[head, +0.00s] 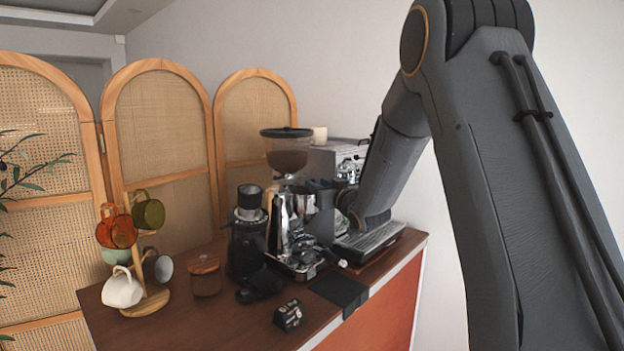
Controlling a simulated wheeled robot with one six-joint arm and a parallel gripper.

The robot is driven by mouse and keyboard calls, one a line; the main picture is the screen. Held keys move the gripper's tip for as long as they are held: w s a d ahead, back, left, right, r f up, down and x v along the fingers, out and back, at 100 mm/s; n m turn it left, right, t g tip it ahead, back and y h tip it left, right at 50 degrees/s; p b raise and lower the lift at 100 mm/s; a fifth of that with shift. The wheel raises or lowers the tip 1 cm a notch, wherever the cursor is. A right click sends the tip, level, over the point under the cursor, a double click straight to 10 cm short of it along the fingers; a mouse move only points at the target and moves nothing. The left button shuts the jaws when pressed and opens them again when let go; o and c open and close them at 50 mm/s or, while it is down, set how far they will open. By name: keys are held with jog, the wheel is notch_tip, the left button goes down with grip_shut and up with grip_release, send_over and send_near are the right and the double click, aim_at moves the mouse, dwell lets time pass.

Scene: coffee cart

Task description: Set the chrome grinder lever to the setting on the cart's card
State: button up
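The chrome grinder (279,225) stands on the cart's wooden top (190,322), with a dark, bean-filled hopper (287,156) above it. Its lever cannot be made out clearly among the dark and shiny parts. My arm reaches down from the upper right, and my gripper (322,190) is beside the right of the chrome grinder, below hopper height. The fingertips blend with the dark parts there, so I cannot tell whether they are open or touch the lever. No readable setting card shows. A small black block with pale marks (289,316) lies near the front edge.
A black grinder (247,235) stands left of the chrome one. An espresso machine (352,160) is behind my forearm. A black mat (340,289) lies at the front edge. A wooden-lidded jar (205,275) and a mug tree (151,299) with several mugs stand left.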

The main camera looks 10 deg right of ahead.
jog(key=shift+p+x, duration=0.7)
jog(key=shift+x, duration=1.65)
grip_shut()
